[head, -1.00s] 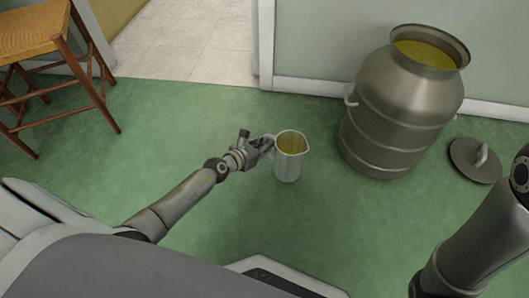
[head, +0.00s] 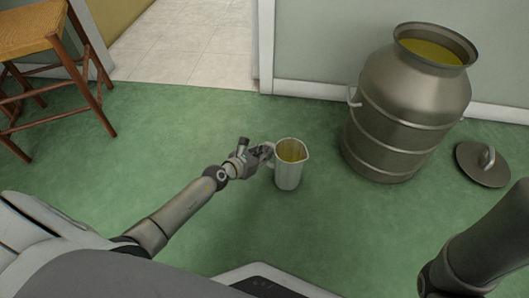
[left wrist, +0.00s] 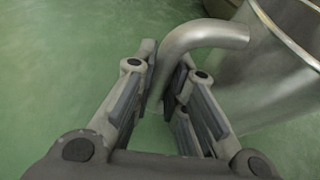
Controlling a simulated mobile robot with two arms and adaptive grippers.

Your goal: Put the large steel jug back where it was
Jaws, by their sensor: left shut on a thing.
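The large steel jug (head: 288,174) is in the middle of the head view, upright, with yellow-green liquid inside. My left gripper (head: 266,152) is at its left side, shut on the jug's handle. In the left wrist view the curved handle (left wrist: 207,35) passes between the fingers of my left gripper (left wrist: 163,95), and the jug's wall (left wrist: 265,75) rises at the right. I cannot tell whether the jug's base touches the floor. My right arm shows at the lower right of the head view; its gripper is out of view.
A big steel drum (head: 399,105) of yellow-green liquid stands open at the right by the wall. Its lid (head: 483,165) lies on the green floor (head: 190,115) beside it. A wooden stool (head: 88,75) with a woven seat stands at the upper left. Floor between stool and jug is clear.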

